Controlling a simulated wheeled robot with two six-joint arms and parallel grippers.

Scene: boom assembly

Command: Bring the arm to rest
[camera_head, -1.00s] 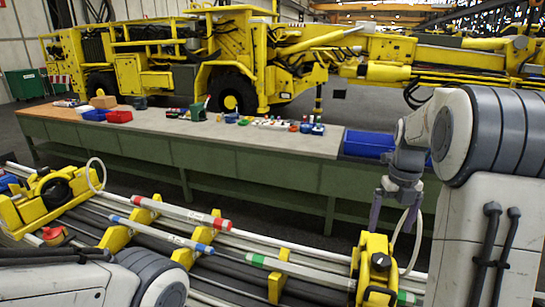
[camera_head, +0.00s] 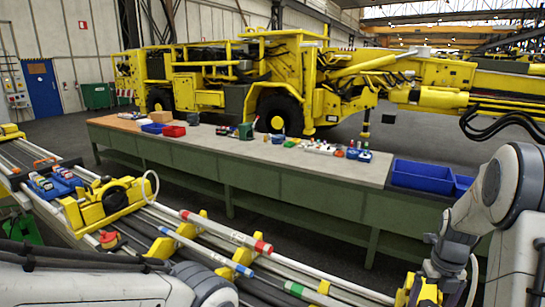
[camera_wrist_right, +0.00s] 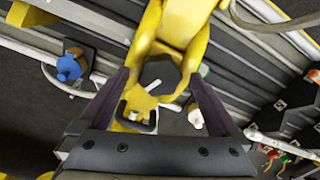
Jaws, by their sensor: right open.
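My right gripper (camera_wrist_right: 160,90) is open in the right wrist view. Its two dark fingers stand apart on either side of a yellow clamp (camera_wrist_right: 187,30) with a black knob (camera_wrist_right: 158,72). I cannot tell whether they touch it. In the head view my right arm comes down at the lower right, its wrist close to the yellow clamp (camera_head: 425,292); the fingertips are hard to make out there. My left arm (camera_head: 90,285) crosses the lower left corner, and its gripper is out of view.
Long tubes with red, blue and green bands (camera_head: 225,231) lie across yellow supports. Another yellow clamp (camera_head: 105,203) is at left. A long table (camera_head: 240,153) behind holds blue bins (camera_head: 422,176), a red bin (camera_head: 174,131) and small parts. A large yellow machine (camera_head: 290,80) stands beyond.

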